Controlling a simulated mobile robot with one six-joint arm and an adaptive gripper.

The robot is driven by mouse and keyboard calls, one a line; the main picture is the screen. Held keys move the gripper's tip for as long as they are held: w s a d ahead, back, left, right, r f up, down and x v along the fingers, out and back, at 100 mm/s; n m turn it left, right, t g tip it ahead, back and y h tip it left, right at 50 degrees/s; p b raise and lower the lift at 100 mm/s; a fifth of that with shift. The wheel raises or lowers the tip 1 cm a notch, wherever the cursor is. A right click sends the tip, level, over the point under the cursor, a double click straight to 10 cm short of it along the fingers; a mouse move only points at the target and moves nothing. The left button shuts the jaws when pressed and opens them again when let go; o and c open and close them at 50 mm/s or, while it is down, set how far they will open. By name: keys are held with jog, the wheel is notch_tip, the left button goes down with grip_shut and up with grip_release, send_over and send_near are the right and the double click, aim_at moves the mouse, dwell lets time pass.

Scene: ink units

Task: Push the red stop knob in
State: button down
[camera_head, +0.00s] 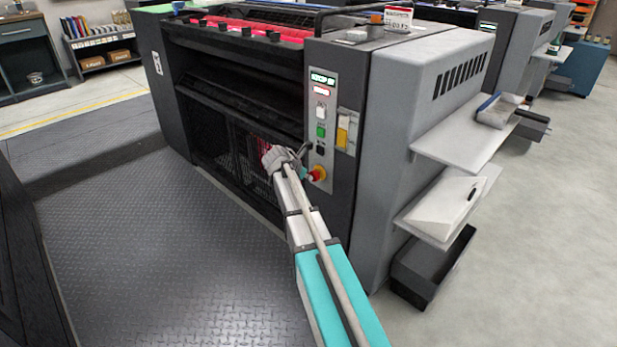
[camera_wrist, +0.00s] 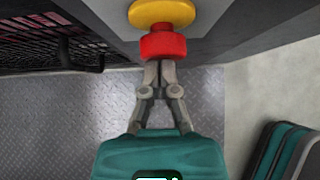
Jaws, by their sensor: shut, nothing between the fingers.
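The red stop knob (camera_head: 319,172) sits on a yellow base low on the grey control panel at the machine's front corner. In the wrist view the red knob (camera_wrist: 163,46) stands out from its round yellow base (camera_wrist: 161,13). My gripper (camera_wrist: 159,64) is shut and empty. Its fingertips are right at the knob's near face, lined up with its middle; they look to be touching it, but I cannot tell for sure. In the head view my gripper (camera_head: 304,158) shows beside the knob, partly hidden by my arm.
Above the knob, the panel holds a black button (camera_head: 320,150), a green button (camera_head: 320,132), a white button (camera_head: 320,112) and small displays. A yellow switch (camera_head: 342,132) is to their right. White shelves (camera_head: 465,140) jut from the machine's right side. The treadplate floor (camera_head: 150,250) in front is clear.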

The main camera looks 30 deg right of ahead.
jog(key=a+f+p+v, duration=0.2)
jog(key=p+v, duration=0.5)
jog(key=v, duration=0.5)
jog(key=shift+s+a+r, duration=0.25)
jog(key=shift+s+r, duration=0.05)
jog(key=shift+s, duration=0.15)
jog(key=s+a+f+m+g+y, duration=0.1)
jog(key=s+a+f+m+y, duration=0.15)
jog(key=s+a+m, duration=0.4)
jog(key=s+a+f+m+g+y, duration=0.1)
jog(key=s+a+m+y, duration=0.2)
jog(key=s+m, duration=0.55)
jog(key=s+a+f+m+g+y, duration=0.1)
jog(key=s+a+f+m+y, duration=0.2)
jog(key=s+m, duration=0.5)
notch_tip(320, 180, up, 34)
jog(key=n+p, duration=0.1)
jog(key=p, duration=3.2)
jog(key=shift+a, duration=0.5)
